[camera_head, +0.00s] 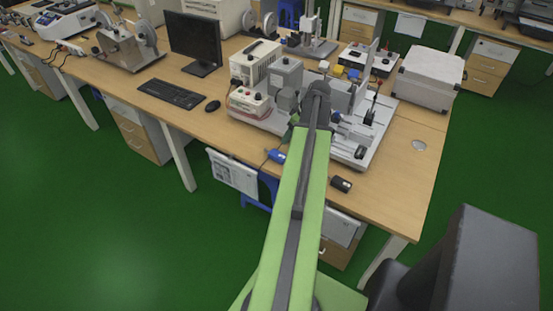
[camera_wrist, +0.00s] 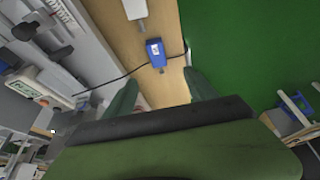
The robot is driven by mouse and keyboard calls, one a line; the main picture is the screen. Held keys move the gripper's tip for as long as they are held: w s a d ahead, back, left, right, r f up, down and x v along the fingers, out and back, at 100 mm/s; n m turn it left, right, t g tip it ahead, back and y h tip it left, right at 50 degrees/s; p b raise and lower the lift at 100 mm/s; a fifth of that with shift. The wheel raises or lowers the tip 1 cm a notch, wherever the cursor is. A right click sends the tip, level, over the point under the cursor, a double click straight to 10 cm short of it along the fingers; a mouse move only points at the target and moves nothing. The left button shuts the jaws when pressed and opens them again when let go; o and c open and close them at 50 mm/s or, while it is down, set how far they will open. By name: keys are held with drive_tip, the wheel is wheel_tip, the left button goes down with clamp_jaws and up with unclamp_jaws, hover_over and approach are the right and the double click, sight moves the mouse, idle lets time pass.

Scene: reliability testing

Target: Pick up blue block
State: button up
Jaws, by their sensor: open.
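A small blue block (camera_head: 277,156) lies on the wooden table near its front edge, just left of my arm in the head view. In the wrist view the blue block (camera_wrist: 156,53) has a pale label on top and a dark cable beside it. My gripper (camera_wrist: 160,88) is open and empty, its two fingers spread in the wrist view. The block shows beyond the fingertips, roughly between them, and apart from them. In the head view my gripper is mostly hidden behind my green arm.
A black object (camera_head: 341,184) lies at the table edge right of my arm. Grey and white test machines (camera_head: 262,85) stand close behind the block. A keyboard (camera_head: 171,93) and mouse (camera_head: 212,106) lie to the left. Bare tabletop (camera_head: 398,170) shows at the right.

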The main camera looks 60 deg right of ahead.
drive_tip(key=b, duration=1.1)
hover_over(278, 154)
drive_tip(key=s+a, duration=0.1)
drive_tip(key=s, duration=0.2)
drive_tip(key=f, duration=1.1)
drive_tip(key=shift+w+f, duration=0.15)
drive_tip(key=shift+w, duration=0.1)
drive_tip(key=b+x, duration=0.4)
drive_tip(key=x, duration=0.1)
drive_tip(key=shift+d+f+b, duration=0.15)
drive_tip(key=shift+d+b, duration=0.15)
drive_tip(key=shift+d, duration=0.05)
clamp_jaws()
drive_tip(key=shift+r, duration=0.25)
